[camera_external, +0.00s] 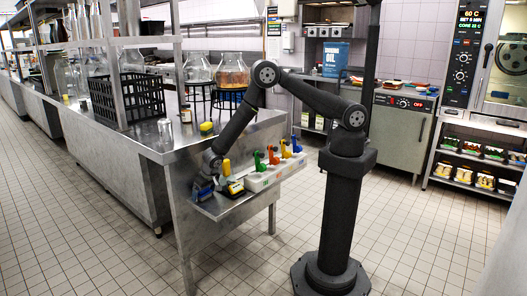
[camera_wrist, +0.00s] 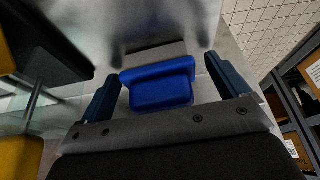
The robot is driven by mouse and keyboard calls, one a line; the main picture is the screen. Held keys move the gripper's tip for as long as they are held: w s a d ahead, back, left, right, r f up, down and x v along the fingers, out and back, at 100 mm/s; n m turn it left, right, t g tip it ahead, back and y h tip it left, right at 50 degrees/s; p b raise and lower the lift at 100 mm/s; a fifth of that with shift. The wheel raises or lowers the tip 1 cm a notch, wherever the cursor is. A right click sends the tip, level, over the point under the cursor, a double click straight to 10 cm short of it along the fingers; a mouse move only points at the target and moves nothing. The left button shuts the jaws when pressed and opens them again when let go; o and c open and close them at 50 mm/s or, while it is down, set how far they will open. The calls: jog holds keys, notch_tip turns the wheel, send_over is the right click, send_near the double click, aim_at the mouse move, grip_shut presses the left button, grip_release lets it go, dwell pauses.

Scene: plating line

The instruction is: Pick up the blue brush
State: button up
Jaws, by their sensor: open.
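My gripper (camera_wrist: 163,66) is open, with one finger on each side of the brush. I see gaps between the fingers and the brush, so it is not clasped. In the external view my gripper (camera_external: 203,190) is low over the left end of the small metal shelf (camera_external: 232,205). There the brush is hard to tell apart from the gripper.
A yellow and black tool (camera_external: 235,187) lies just right of my gripper. Beyond it, a pale holder (camera_external: 268,178) carries several coloured items. The steel counter behind bears a black crate (camera_external: 128,98) and a yellow item (camera_external: 206,128).

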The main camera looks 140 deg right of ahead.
jog(key=shift+c, duration=0.2)
jog(key=c, duration=1.1)
jog(key=shift+o, duration=0.2)
